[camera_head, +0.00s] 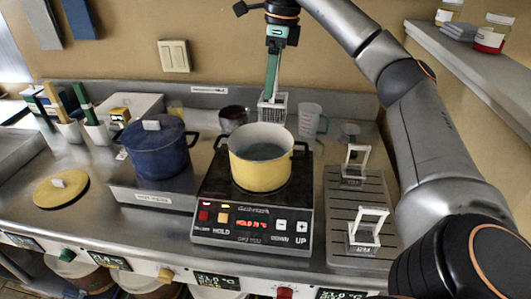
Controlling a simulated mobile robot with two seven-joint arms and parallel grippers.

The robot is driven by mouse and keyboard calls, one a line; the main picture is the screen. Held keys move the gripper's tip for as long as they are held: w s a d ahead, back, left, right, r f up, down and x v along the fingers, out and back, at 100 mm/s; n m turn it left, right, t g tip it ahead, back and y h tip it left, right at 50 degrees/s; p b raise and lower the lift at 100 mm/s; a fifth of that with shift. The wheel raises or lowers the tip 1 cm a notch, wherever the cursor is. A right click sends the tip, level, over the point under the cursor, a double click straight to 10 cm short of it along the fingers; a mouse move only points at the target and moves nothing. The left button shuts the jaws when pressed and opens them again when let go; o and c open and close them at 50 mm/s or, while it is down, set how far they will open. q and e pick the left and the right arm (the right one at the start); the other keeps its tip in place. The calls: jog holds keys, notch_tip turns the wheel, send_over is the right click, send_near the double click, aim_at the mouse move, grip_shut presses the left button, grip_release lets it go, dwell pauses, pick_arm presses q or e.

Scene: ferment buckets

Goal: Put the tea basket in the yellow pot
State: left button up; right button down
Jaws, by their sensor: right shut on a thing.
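The yellow pot (262,175) stands open on the black hot plate, with dark greenish liquid inside. My right gripper (277,45) is above and behind the pot in the picture, pointing down. It is shut on the green handle of a tea basket (272,108), a small pale mesh box. The basket hangs upright near the pot's far rim; I cannot tell whether it is over the opening or behind it. My left gripper is not in view.
Two more baskets with white handles (355,162) (368,228) stand on the ribbed drip tray (341,205) at right. A lidded blue pot (157,150) stands left. A measuring jug (310,118) and dark bowl (233,116) are behind. A yellow lid (62,190) lies far left.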

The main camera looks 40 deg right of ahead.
aim_at(278, 98)
notch_tip(278, 98, down, 9)
jog(key=b, duration=0.3)
notch_tip(278, 98, down, 8)
jog(key=shift+f, duration=0.15)
jog(key=shift+f, duration=0.1)
grip_release()
jog(key=r, duration=0.3)
jog(key=r+p, duration=0.1)
jog(key=r, duration=0.3)
jog(key=s+r, duration=0.1)
jog(key=r, duration=0.2)
jog(key=shift+d+r, duration=0.3)
jog(key=shift+r, duration=0.1)
jog(key=shift+s+d+r+p, duration=0.1)
jog(key=shift+r+p, duration=0.35)
jog(key=shift+r, duration=0.25)
